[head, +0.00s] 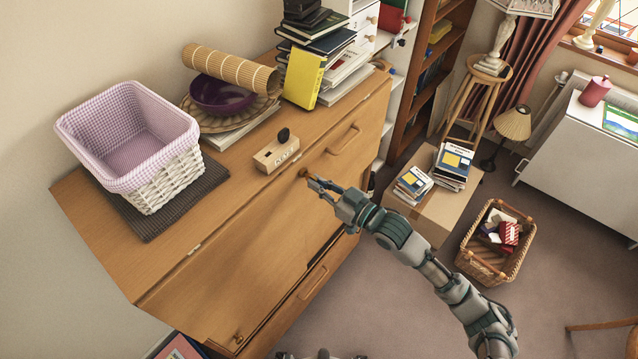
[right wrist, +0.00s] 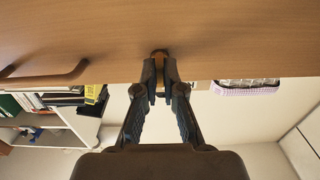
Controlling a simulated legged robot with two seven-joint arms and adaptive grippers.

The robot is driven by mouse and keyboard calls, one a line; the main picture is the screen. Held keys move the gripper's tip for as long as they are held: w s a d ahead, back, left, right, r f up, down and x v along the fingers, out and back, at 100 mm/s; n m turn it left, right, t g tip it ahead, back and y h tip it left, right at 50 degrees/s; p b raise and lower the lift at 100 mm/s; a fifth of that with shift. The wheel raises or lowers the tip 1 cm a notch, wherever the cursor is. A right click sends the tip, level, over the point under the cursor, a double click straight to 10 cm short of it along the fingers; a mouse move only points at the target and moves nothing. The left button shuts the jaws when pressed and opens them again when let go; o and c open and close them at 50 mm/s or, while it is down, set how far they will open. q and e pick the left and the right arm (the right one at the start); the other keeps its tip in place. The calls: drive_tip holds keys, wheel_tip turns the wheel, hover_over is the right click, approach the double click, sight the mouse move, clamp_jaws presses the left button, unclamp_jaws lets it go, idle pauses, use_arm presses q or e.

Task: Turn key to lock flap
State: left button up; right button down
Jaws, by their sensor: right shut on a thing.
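The wooden bureau's front flap (head: 235,255) looks closed, its panel lying flush with the front. A small brown key or knob-like piece (head: 304,173) sticks out near the flap's upper edge. My right gripper (head: 315,182) reaches it from the lower right, and its fingers are shut on it. In the right wrist view the two fingertips (right wrist: 161,76) close around the small brown piece (right wrist: 160,54) against the wood. The fingers hide most of it, so its turn angle cannot be told. My left gripper is not in view.
On the bureau top stand a wicker basket (head: 165,185), a small wooden block with a dark knob (head: 275,156), a purple bowl (head: 222,94) and stacked books (head: 318,50). A drawer handle (head: 343,140) sits near my gripper. A cardboard box (head: 425,215) and floor basket (head: 485,262) stand right.

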drive_tip(key=shift+p, duration=0.4)
drive_tip(key=shift+r+m+p, duration=0.1)
drive_tip(key=shift+m+p, duration=1.5)
drive_tip(key=shift+m, duration=0.1)
drive_tip(key=shift+s+a+m+p, duration=0.1)
drive_tip(key=shift+m+p, duration=1.45)
drive_tip(key=shift+m, duration=0.55)
